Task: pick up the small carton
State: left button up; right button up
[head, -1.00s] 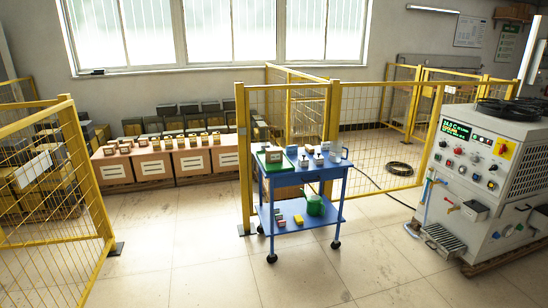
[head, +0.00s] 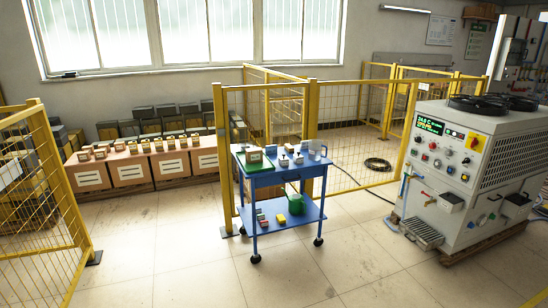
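Neither of my grippers shows in the head view. A blue cart (head: 262,178) stands on the floor near the middle of the picture. On its top, a small box (head: 255,156) with a pale label stands on a green base at the left. Several small white and grey items, such as a white block (head: 283,160), stand to its right. I cannot tell which of these is the small carton.
Yellow mesh fences stand at the left (head: 50,180) and behind the cart (head: 350,150). A large grey machine (head: 470,150) with a lit display stands at the right. The cart's lower shelf holds a green container (head: 296,204) and small blocks. The tiled floor in front is clear.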

aim_at(255, 155)
jog(key=i+z, duration=0.25)
jog(key=i, duration=2.3)
jog(key=i+l+u, duration=0.1)
jog(key=i, duration=1.25)
jog(key=i+l+u, duration=0.15)
jog(key=i+u, duration=0.25)
jog(key=i, duration=0.1)
